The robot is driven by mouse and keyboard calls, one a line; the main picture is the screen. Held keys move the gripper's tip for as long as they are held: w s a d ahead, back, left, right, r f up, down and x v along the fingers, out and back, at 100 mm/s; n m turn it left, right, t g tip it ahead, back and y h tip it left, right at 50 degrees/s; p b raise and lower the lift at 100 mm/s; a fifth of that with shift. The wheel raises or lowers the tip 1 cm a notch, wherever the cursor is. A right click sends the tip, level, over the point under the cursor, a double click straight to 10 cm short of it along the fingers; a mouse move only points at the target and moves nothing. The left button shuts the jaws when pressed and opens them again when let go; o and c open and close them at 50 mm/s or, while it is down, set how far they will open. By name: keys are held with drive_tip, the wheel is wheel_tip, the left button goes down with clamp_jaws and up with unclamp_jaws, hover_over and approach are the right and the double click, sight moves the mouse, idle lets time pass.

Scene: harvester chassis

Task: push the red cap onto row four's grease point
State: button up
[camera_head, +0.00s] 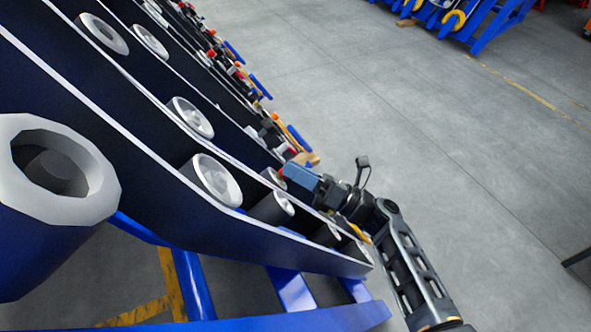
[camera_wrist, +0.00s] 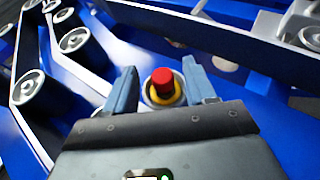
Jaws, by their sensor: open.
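A red cap (camera_wrist: 163,80) stands between the two blue fingers of my gripper (camera_wrist: 162,76) in the wrist view. A yellow ring (camera_wrist: 178,98) shows around and below it, over a pale round base. The fingers are open, one on each side, and I see no clear grip on the cap. How far the cap sits down on the ring cannot be told. In the head view my gripper (camera_head: 294,176) is at the right end of the beams, with a small red spot at its tip. Which row this is, I cannot tell.
Dark blue beams (camera_head: 130,150) with pale round tube ends (camera_head: 217,180) run beside my gripper. Farther rows carry several red and orange parts (camera_head: 240,75). A blue frame (camera_head: 290,288) lies below.

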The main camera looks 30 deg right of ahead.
drive_tip(key=b+v, duration=0.1)
drive_tip(key=v, duration=0.6)
drive_tip(key=shift+s+d+f, duration=0.1)
drive_tip(key=shift+s+d, duration=0.05)
idle(0.7)
